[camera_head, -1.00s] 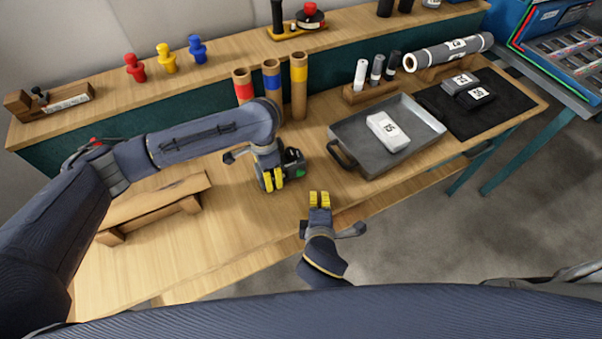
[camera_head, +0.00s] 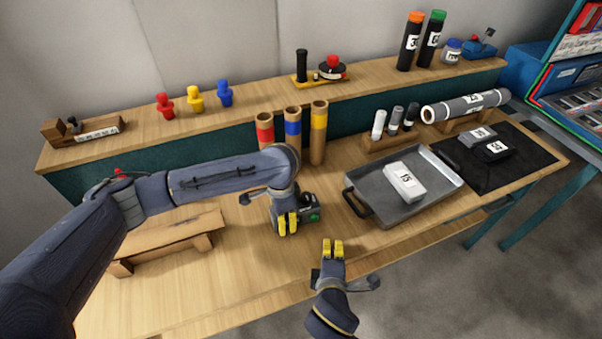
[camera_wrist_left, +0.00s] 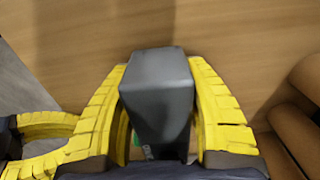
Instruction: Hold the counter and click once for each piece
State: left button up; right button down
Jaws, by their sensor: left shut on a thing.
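My left gripper (camera_head: 287,222) is shut on the counter (camera_head: 311,210), a small dark device with a green part, at the table in front of the tubes. In the left wrist view the counter (camera_wrist_left: 157,90) is a dark grey block between the yellow fingers (camera_wrist_left: 160,110); a bit of green shows low beside it. My right gripper (camera_head: 333,248) is by the table's front edge, with its yellow fingertips together and nothing visible between them. White, grey and black small rolls (camera_head: 395,121) stand on a wooden block. A large grey roll (camera_head: 465,106) lies on a cradle behind the black mat.
A grey tray (camera_head: 368,203) holds a white labelled block (camera_head: 404,182). A black mat (camera_head: 520,155) holds two dark labelled blocks. Three banded cardboard tubes (camera_head: 292,135) stand behind my left gripper. A wooden stand (camera_head: 172,243) is at left. Bare tabletop lies in front.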

dwell(0.4)
pick_arm(q)
jog(key=o, duration=1.4)
